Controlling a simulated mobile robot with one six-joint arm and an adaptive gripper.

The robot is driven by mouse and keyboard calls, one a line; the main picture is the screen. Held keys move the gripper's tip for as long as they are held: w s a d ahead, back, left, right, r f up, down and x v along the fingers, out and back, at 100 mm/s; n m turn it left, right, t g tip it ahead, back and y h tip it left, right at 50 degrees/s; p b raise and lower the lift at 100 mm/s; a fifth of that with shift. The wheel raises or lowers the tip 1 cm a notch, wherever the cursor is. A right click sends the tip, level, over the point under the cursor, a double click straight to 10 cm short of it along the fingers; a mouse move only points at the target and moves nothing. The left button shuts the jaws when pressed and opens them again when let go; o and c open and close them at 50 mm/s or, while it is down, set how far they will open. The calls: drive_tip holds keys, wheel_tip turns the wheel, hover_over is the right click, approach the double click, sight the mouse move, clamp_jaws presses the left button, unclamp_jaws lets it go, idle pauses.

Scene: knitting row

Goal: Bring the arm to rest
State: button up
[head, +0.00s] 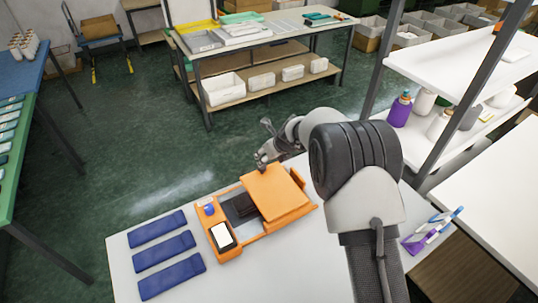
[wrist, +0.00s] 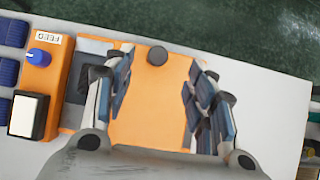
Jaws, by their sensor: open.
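My gripper (head: 264,143) hangs over the far edge of the orange machine's flat panel (head: 275,192), at the end of my bent arm. In the wrist view my gripper (wrist: 157,90) is open. Its two fingers stand wide apart on either side of the orange panel (wrist: 150,110), with nothing between them that I can see held. A black round knob (wrist: 157,56) sits on the panel near its far edge, between the fingers. I cannot tell how high the fingers are above the panel.
The machine's control box has a blue knob (head: 209,209) and a white screen (head: 222,235). Three dark blue pieces (head: 165,252) lie left on the white table (head: 270,275). A white shelf unit (head: 440,70) with bottles stands right. Green floor lies beyond the table.

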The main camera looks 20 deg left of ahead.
idle(0.4)
drive_tip(key=s+d+r+n+h+b, duration=0.1)
drive_tip(key=s+d+r+n+b, duration=0.1)
drive_tip(key=s+d+r+n, duration=0.35)
drive_tip(key=s+d+r+n+b, duration=0.2)
drive_tip(key=d+r+n, duration=0.1)
drive_tip(key=d+r, duration=0.5)
drive_tip(key=s+d+r+n+h+b, duration=0.1)
drive_tip(key=s+d+r+n+b, duration=0.1)
drive_tip(key=s+d+r+n, duration=0.45)
drive_tip(key=s+d+f+n+h+b, duration=0.1)
drive_tip(key=s+d+n, duration=0.4)
drive_tip(key=s+d, duration=0.5)
drive_tip(key=s+d+f+n+h+b, duration=0.2)
drive_tip(key=s+d+f+n, duration=0.3)
drive_tip(key=s+d, duration=0.5)
drive_tip(key=s+b, duration=0.1)
drive_tip(key=s, duration=0.3)
drive_tip(key=shift+s+n+h+b, duration=0.25)
drive_tip(key=shift+n+h+b, duration=0.05)
drive_tip(key=shift+b, duration=0.1)
